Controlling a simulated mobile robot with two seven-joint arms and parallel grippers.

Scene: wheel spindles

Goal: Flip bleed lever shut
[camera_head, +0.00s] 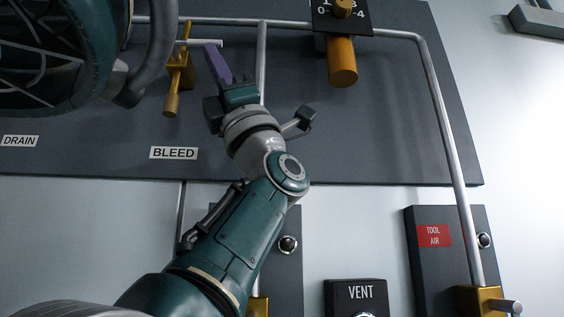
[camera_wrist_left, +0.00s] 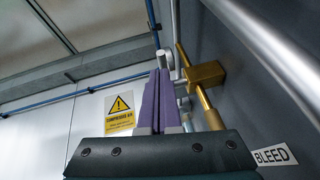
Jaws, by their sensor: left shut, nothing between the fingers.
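The brass bleed valve (camera_head: 187,65) is on the dark grey panel, above and slightly right of the BLEED label (camera_head: 173,153). A brass rod with a thicker end (camera_head: 172,104) hangs down from it, and a pale grey bar (camera_head: 207,42) sticks out to the right near its top. The valve also shows in the left wrist view (camera_wrist_left: 205,75), right of the fingers. My left gripper (camera_head: 212,49) is shut and empty. Its purple fingertips are close to the pale bar; I cannot tell if they touch. My right gripper is not in view.
A large round dark-green spoked part (camera_head: 50,50) and a thick grey curved pipe (camera_head: 155,60) crowd the valve's left side. A thin grey pipe (camera_head: 262,65) runs behind my gripper. An orange-brown knob (camera_head: 342,62) stands out at right.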

